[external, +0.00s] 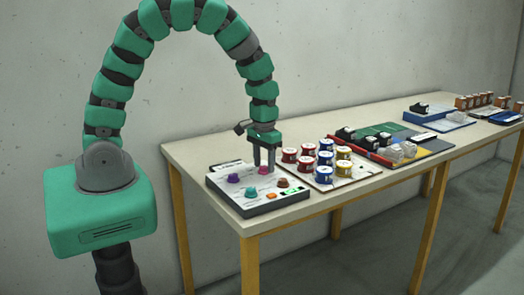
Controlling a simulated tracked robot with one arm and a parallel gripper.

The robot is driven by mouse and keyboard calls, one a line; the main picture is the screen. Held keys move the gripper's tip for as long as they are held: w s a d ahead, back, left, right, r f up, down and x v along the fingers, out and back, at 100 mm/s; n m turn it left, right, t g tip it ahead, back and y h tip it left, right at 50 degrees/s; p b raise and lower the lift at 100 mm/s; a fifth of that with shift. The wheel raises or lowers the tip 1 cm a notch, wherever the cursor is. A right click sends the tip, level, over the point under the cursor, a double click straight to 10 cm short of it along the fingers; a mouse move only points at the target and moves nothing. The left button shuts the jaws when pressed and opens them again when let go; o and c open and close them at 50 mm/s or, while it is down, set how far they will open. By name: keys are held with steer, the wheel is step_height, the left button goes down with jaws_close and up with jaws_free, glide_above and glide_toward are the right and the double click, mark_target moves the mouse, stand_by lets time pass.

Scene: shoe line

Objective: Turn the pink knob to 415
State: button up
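The pink knob (264,171) is on the sloped top of a white control panel (224,184) at the near left end of the table. My gripper (264,160) points straight down over it. Its two dark fingers stand apart, with the tips at the level of the knob's top, one towards each side. I cannot tell whether they touch the knob. A small green display (292,192) is lit at the panel's right front, but its digits are too small to read.
Close around the pink knob are a purple knob (233,178), a teal knob (251,192), a brown knob (283,183) and an orange button (271,195). Several coloured spools (325,159) stand just right of the panel. A wall is behind the table (372,183).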

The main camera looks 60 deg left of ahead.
steer(key=shift+r, duration=0.1)
step_height(320, 180, up, 14)
steer(key=shift+f, duration=0.25)
stand_by(0.5)
step_height(320, 180, up, 12)
steer(key=t, duration=0.4)
glide_above(264, 166)
steer(key=w+a, duration=0.2)
steer(key=w, duration=0.2)
step_height(264, 166, up, 10)
steer(key=w+a+m+t, duration=0.1)
steer(key=w+a+t, duration=0.1)
steer(key=t, duration=0.1)
steer(key=s+a+r+t, duration=0.2)
steer(key=r, duration=0.7)
steer(key=s+a+r+t, duration=0.2)
steer(key=s+r+t, duration=0.1)
steer(key=r, duration=0.6)
steer(key=s+a+r+m+t, duration=0.1)
steer(key=s+r+t, duration=0.1)
steer(key=r, duration=0.7)
steer(key=shift+s+a+r+t+b, duration=0.3)
steer(key=shift+a+r+t+b, duration=0.1)
steer(key=shift+t, duration=0.3)
